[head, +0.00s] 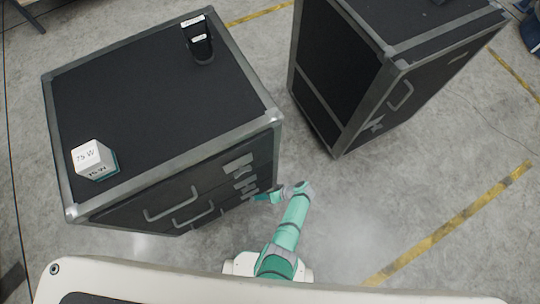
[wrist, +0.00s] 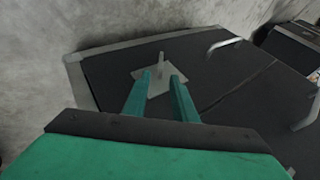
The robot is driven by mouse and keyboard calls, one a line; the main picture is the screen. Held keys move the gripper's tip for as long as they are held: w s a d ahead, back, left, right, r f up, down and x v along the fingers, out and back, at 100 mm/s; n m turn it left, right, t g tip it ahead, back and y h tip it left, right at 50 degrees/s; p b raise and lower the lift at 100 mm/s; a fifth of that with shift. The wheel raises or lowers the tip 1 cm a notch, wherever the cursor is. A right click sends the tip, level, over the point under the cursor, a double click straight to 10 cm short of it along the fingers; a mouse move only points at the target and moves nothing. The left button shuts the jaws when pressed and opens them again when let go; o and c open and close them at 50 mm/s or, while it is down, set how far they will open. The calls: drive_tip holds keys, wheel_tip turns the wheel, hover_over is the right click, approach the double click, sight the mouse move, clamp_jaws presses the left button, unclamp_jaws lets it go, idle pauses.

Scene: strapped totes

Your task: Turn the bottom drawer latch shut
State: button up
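The black cabinet (head: 150,90) with grey metal edges stands at the left in the head view. Its front has several drawer handles and grey latches (head: 240,165) near its right end. My gripper (head: 268,197) is low beside the lowest latches, which it partly hides. In the wrist view my gripper (wrist: 161,76) has its two green fingers apart, pointing at a grey latch plate (wrist: 153,88) with an upright tab (wrist: 161,58). The tab shows between and just beyond the fingertips; contact cannot be told. A drawer handle (wrist: 225,43) lies to the right on the same dark panel.
A second black cabinet (head: 345,75) stands to the right, with floor between it and the first. A white box (head: 92,158) and a black holder (head: 200,45) sit on the left cabinet. Open concrete floor with yellow tape (head: 450,225) lies at right.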

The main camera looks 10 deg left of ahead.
drive_tip(key=shift+v, duration=2.8)
drive_tip(key=shift+f, duration=0.1)
